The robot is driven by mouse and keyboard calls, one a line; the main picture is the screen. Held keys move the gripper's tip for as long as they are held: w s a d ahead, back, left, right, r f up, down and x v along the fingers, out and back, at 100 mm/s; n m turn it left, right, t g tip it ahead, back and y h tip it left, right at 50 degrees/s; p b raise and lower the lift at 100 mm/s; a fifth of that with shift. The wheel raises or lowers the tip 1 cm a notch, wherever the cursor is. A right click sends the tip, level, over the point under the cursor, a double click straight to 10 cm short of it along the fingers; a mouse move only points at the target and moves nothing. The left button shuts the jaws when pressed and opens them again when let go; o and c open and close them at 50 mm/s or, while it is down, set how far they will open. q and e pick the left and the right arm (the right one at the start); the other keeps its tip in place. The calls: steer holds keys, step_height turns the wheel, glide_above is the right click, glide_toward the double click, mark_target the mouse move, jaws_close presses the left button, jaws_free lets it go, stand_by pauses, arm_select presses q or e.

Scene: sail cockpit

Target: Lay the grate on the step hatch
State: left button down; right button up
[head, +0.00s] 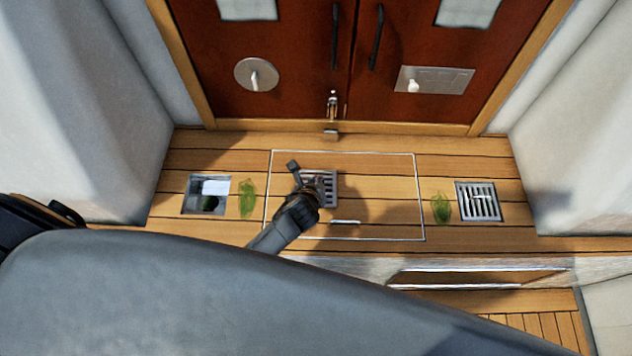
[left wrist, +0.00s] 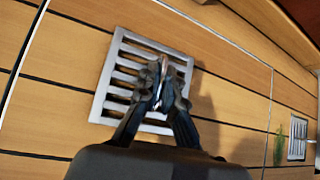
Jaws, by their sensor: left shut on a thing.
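A light metal slotted grate (head: 329,200) is over the step hatch (head: 390,190), a white-outlined rectangle in the wooden step. My left gripper (head: 317,184) is above the grate and shut on it, near its middle. In the left wrist view the grate (left wrist: 112,84) lies flat to the boards, below and around the shut fingertips (left wrist: 163,76). I cannot tell whether the grate touches the hatch or hangs just above it. The fingers hide part of its slots. My right gripper is not in view.
An open square drain (head: 188,200) is at the left, a second grate (head: 480,203) at the right. Green weed clumps lie beside the drain (head: 246,197) and beside the second grate (head: 440,208). A small handle (head: 345,222) is on the hatch's front part. Red-brown doors (head: 270,35) stand behind.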

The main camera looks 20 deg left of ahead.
arm_select(q)
steer(key=shift+f, duration=0.1)
steer(key=c, duration=1.5)
jaws_free()
steer(key=shift+r, duration=0.3)
steer(key=p+v, duration=0.2)
steer(key=v, duration=0.9)
steer(key=shift+s+r, duration=0.25)
steer(key=shift+s, duration=0.1)
